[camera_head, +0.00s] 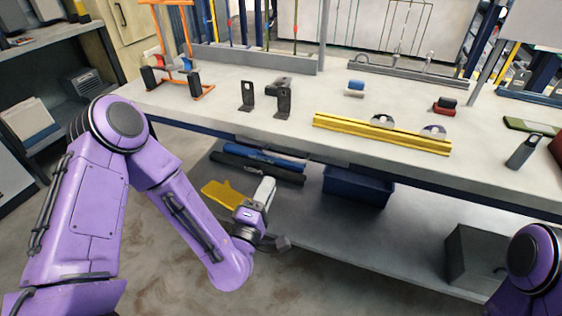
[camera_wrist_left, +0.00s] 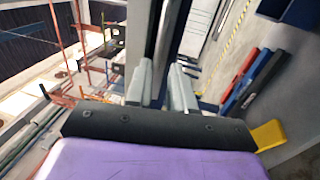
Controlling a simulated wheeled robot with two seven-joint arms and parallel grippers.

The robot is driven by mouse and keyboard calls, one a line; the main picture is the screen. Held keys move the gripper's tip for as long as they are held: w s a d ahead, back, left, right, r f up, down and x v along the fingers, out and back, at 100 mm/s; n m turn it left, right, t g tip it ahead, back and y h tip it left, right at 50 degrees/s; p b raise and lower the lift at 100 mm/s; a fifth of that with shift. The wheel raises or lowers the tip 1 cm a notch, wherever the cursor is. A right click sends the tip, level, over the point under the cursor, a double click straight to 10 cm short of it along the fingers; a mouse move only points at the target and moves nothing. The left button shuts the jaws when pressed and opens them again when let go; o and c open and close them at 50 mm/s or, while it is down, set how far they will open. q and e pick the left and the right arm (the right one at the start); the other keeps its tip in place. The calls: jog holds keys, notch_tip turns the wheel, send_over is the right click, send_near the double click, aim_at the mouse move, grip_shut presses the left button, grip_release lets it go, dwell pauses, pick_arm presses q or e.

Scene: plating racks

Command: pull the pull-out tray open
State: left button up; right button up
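My left gripper (camera_head: 268,182) is low in front of the workbench, its pale fingers pointing up toward the underside of the bench front. In the left wrist view its two fingers (camera_wrist_left: 162,88) stand apart, with a dark upright edge (camera_wrist_left: 166,45) showing between and beyond them. I cannot tell whether they touch it. A thin grey front (camera_head: 310,153) sits under the bench's front edge, above the gripper; it looks like the pull-out tray, nearly flush with the bench. Its inside is hidden. My right gripper is out of view.
The workbench top (camera_head: 225,100) holds black brackets (camera_head: 283,98), a yellow rail (camera_head: 380,133) and small blocks. On the lower shelf (camera_head: 350,235) are blue and black rolls (camera_head: 262,158), a blue bin (camera_head: 357,187), a yellow item (camera_head: 224,193) and a grey box (camera_head: 476,258).

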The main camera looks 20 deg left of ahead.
pick_arm(q)
jog(key=w+r+p, duration=0.1)
jog(key=w+p, duration=0.1)
jog(key=w, duration=0.7)
jog(key=shift+w+r+p, duration=0.2)
jog(key=shift+r+p, duration=0.1)
jog(key=shift+r, duration=0.05)
grip_shut()
